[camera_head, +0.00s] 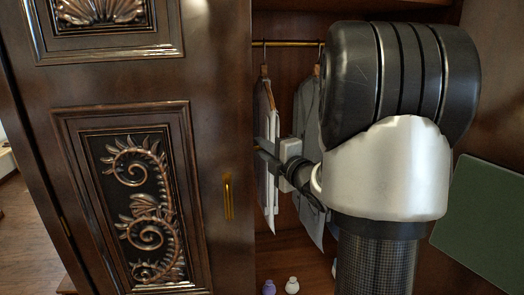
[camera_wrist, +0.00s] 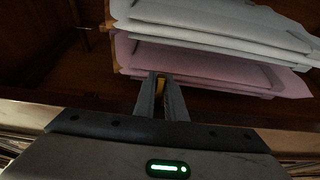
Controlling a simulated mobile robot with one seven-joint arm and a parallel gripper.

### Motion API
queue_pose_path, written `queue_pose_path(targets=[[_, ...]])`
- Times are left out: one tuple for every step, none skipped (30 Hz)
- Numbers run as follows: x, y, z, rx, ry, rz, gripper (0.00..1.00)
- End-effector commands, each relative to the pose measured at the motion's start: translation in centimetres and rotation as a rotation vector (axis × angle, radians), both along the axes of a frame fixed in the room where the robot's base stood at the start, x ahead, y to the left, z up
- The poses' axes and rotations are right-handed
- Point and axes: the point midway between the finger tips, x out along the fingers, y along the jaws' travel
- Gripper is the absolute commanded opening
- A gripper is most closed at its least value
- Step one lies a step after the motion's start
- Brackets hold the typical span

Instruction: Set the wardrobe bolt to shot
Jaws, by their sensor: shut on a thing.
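The wardrobe door (camera_head: 215,100) is dark carved wood and stands at the left, with the wardrobe's inside showing to its right. My gripper (camera_head: 260,149) reaches left to the door's free edge. In the wrist view, my gripper (camera_wrist: 160,82) is closed around a small gold-yellow piece (camera_wrist: 160,84), which seems to be part of the wardrobe bolt. Only a sliver of it shows between the fingers. The rest of the bolt is hidden, so I cannot tell its position.
A gold handle (camera_head: 228,198) is on the door front. Garments (camera_head: 308,110) hang from a brass rail (camera_head: 285,43) close behind my gripper. Small bottles, one white (camera_head: 292,286), stand on the wardrobe floor. A green panel (camera_head: 487,222) is at the right.

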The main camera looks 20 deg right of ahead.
Motion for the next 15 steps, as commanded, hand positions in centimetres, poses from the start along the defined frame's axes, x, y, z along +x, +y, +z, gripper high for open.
queue_pose_path(targets=[[0.09, -0.06, 0.71, -0.003, -0.014, 0.0, 0.16], [0.09, -0.07, 0.73, -0.003, -0.015, 0.0, 0.21], [0.08, -0.07, 0.71, -0.003, -0.014, 0.0, 0.28], [0.08, -0.07, 0.68, -0.002, -0.014, 0.0, 0.3], [0.07, -0.06, 0.64, -0.003, -0.013, 0.0, 0.3], [0.07, -0.06, 0.59, -0.003, -0.012, 0.0, 0.3], [0.07, -0.06, 0.56, -0.003, -0.012, 0.0, 0.3], [0.06, -0.06, 0.53, -0.003, -0.011, 0.0, 0.3], [0.06, -0.06, 0.5, -0.002, -0.01, -0.001, 0.3], [0.05, -0.07, 0.48, -0.002, -0.01, -0.001, 0.3], [0.05, -0.06, 0.46, -0.002, -0.01, 0.0, 0.3], [0.0, -0.07, 0.43, -0.002, -0.009, -0.001, 0.3], [-0.08, -0.09, 0.42, -0.002, -0.009, -0.001, 0.3], [-0.22, -0.12, 0.41, -0.002, -0.009, -0.001, 0.3], [-0.51, -0.16, 0.4, -0.002, -0.009, -0.002, 0.3]])
